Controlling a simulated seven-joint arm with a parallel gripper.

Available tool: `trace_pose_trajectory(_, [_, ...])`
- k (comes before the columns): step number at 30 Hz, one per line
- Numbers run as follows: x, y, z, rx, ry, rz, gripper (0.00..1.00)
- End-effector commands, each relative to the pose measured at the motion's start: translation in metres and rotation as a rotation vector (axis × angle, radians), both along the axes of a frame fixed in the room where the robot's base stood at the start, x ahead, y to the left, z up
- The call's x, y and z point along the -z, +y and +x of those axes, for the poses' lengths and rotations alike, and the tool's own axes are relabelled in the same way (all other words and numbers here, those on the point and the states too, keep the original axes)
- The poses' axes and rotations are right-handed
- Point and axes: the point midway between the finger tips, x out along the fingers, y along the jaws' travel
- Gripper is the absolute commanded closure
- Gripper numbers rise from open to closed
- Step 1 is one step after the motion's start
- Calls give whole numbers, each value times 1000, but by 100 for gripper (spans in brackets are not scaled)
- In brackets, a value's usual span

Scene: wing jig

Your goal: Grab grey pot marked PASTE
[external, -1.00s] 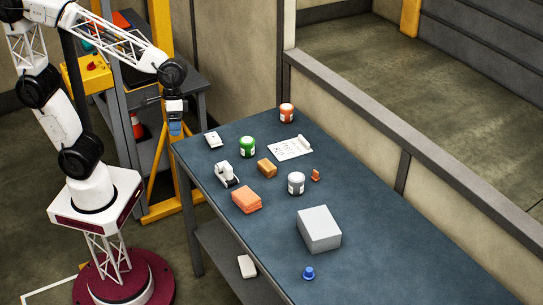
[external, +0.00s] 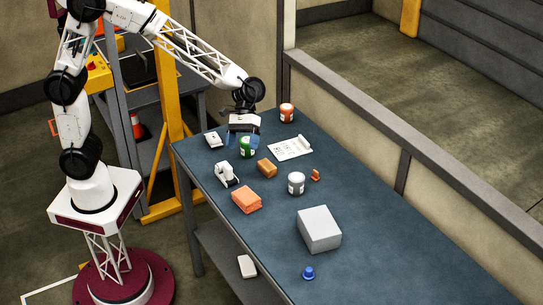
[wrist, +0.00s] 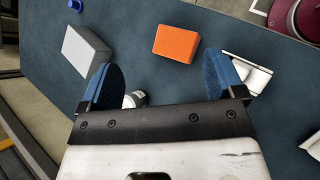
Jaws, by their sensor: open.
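The grey pot (external: 296,183) with a pale label stands upright on the blue-grey table, right of the middle of the cluster; its marking is too small to read. In the wrist view what looks like the same pot (wrist: 136,99) shows beside the left finger, partly hidden by my gripper's body. The wrist view shows both blue fingers (wrist: 160,80) spread apart.
An orange pot (external: 287,113), a paper sheet (external: 290,149), a brown block (external: 266,168), an orange block (external: 246,200) and a white tape dispenser (external: 226,174) stand around. A small rust-coloured piece (external: 316,175) is close to the grey pot. A grey box (external: 319,230) stands nearer.

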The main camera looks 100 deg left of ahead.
Motion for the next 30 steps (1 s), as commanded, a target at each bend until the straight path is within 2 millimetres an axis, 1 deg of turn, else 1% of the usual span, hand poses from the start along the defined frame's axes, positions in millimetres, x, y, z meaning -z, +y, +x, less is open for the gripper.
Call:
trace_pose_trajectory(1, [8, 5, 12, -28, 21, -26, 12])
trace_pose_trajectory(6, [30, 22, 48, -125, 83, -111, 12])
trace_pose_trajectory(14, [68, 52, 99, -268, 175, -246, 12])
trace_pose_trajectory(18, [90, 70, 125, -342, 223, -319, 12])
trace_pose_trajectory(24, [115, 89, 151, -420, 273, -400, 12])
trace_pose_trajectory(30, [125, 99, 161, -454, 292, -434, 12])
